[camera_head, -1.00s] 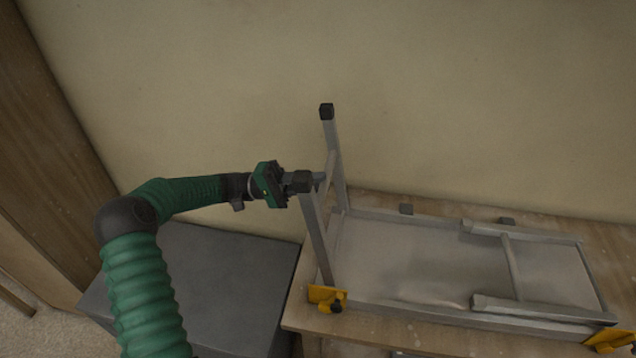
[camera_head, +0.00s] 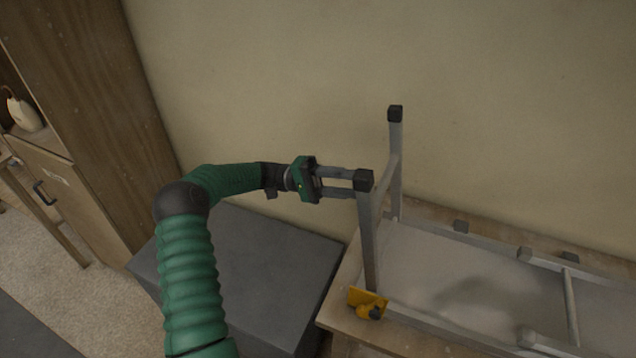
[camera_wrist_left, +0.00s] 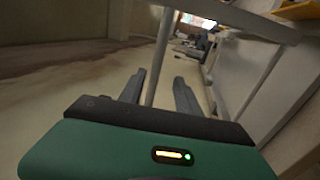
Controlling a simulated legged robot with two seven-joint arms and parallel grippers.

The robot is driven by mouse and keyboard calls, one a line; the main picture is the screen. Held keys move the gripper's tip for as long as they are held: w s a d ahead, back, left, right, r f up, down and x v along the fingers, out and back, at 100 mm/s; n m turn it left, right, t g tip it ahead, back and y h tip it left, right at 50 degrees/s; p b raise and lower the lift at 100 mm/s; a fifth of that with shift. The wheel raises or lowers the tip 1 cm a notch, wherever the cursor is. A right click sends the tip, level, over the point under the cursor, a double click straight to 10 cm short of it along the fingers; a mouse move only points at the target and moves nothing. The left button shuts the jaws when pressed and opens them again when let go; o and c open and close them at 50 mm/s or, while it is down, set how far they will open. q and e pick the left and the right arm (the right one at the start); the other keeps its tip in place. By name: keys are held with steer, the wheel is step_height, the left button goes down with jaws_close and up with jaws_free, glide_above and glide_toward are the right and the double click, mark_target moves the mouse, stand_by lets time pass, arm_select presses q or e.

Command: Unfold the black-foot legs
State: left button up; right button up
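A grey metal folding frame lies upside down on a wooden table. Its left leg pair stands upright with black feet: the near leg (camera_head: 368,245) has its black foot (camera_head: 363,180) beside my left gripper, and the far leg (camera_head: 396,165) rises behind it. A crossbar joins them. My left gripper (camera_head: 350,182) is open, its two fingers apart and pointing at the near leg's top from the left. In the left wrist view, my left gripper (camera_wrist_left: 160,90) shows a metal tube (camera_wrist_left: 160,55) between its spread fingers; contact cannot be told. My right gripper is not in view.
The other leg pair (camera_head: 572,305) lies folded on the frame's underside (camera_head: 440,270). A yellow clamp (camera_head: 368,302) sits at the table's (camera_head: 345,315) left corner. A dark grey box (camera_head: 240,270) stands left of it. The wall (camera_head: 290,80) is behind; a wooden cabinet (camera_head: 90,100) stands left.

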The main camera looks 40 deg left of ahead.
arm_select(q)
steer(key=b+v, duration=0.2)
steer(key=v, duration=1)
steer(key=shift+w+f, duration=0.1)
